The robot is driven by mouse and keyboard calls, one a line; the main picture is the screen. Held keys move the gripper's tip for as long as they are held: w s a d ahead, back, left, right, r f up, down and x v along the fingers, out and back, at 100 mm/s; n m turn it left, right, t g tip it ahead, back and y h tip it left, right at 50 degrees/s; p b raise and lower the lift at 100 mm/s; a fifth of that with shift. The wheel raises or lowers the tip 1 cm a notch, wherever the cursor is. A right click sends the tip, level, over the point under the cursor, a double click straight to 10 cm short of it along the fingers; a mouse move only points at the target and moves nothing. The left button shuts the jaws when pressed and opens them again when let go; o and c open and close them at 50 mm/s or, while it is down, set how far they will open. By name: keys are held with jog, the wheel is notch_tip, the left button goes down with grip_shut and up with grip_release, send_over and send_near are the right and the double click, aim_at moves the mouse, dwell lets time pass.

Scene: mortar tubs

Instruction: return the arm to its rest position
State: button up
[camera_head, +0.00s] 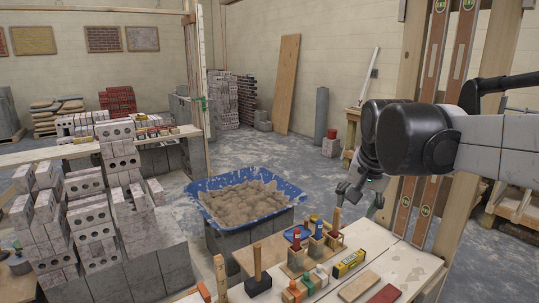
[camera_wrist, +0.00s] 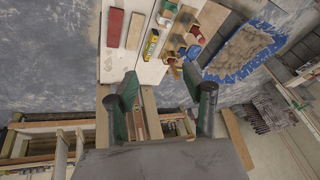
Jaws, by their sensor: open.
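My gripper (camera_head: 358,196) hangs from my arm at the right of the head view, beside the right part of the wooden workbench (camera_head: 415,262). In the wrist view my gripper (camera_wrist: 168,90) shows two green fingers spread well apart with nothing between them. It is open and empty. My arm reaches in from the right edge of the head view, and its dark joint covers part of the room behind. In the head view the fingers overlap the tools at the bench's back edge, so I cannot tell the exact gap.
A blue mortar tub (camera_head: 250,200) stands on grey blocks behind the bench. Tools, a mallet (camera_head: 257,277) and a red brick (camera_head: 384,295) lie on the bench. Wooden posts with spirit levels (camera_head: 432,120) stand close to my arm. Brick stacks (camera_head: 95,225) fill the left.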

jog(key=s+f+n+t, duration=0.1)
jog(key=s+f, duration=0.4)
jog(key=s, duration=0.5)
jog(key=s+f+n+t, duration=0.1)
jog(key=s+f+n, duration=0.3)
jog(key=s, duration=0.6)
jog(key=shift+s+f, duration=0.25)
jog(key=shift+f, duration=0.35)
